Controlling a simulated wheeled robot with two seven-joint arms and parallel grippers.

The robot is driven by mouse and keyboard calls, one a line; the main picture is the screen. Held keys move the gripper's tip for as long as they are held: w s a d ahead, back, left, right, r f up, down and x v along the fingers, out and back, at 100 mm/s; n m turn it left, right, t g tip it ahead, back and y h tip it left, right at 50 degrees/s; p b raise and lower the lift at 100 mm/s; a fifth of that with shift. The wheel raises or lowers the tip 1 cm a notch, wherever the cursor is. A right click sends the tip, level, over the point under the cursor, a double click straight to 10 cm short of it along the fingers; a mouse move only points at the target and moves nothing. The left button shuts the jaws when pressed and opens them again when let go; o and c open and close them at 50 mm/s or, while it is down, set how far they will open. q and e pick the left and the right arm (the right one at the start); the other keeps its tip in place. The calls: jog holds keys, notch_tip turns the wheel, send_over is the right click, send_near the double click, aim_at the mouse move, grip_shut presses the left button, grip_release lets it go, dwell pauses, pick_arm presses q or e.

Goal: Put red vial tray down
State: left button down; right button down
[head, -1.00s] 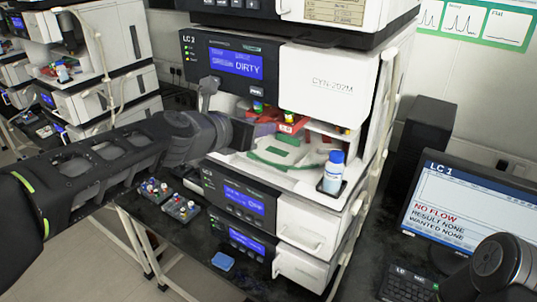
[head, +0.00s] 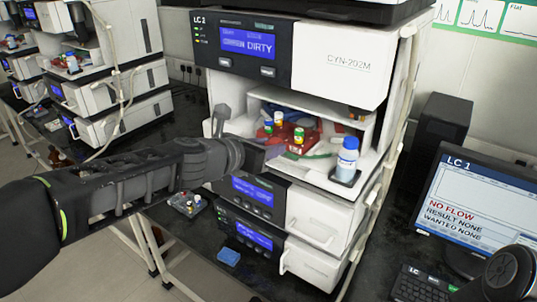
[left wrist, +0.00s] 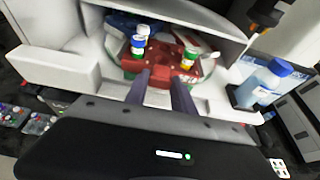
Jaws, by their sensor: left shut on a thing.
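The red vial tray (head: 309,139) is inside the open bay of the LC 2 instrument, with white-, yellow- and green-coloured vials standing in it. It also shows in the left wrist view (left wrist: 160,56) between and beyond my finger tips. My left gripper (head: 268,153) reaches in from the left and is shut on the tray's near side; its two fingers show in the left wrist view (left wrist: 160,82). The tray looks roughly level and low over the bay floor. I cannot tell whether it touches the floor. A green edge (head: 326,150) shows beside it. My right gripper is not in view.
A blue-capped bottle (head: 347,158) stands in a holder at the bay's front right, close to the tray. Bay walls and the cover above limit room. Another vial rack (head: 187,204) and a blue item (head: 229,256) lie on the dark bench. A monitor (head: 470,205) stands right.

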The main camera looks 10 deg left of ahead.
pick_arm(q)
jog(key=shift+r, duration=0.1)
jog(key=shift+f, duration=0.2)
jog(key=c, duration=1.1)
grip_release()
jog(key=shift+o, duration=0.2)
jog(key=shift+r, duration=0.1)
jog(key=shift+s+r, duration=0.1)
jog(key=shift+r, duration=0.05)
jog(key=v, duration=1.2)
jog(key=shift+p, duration=0.4)
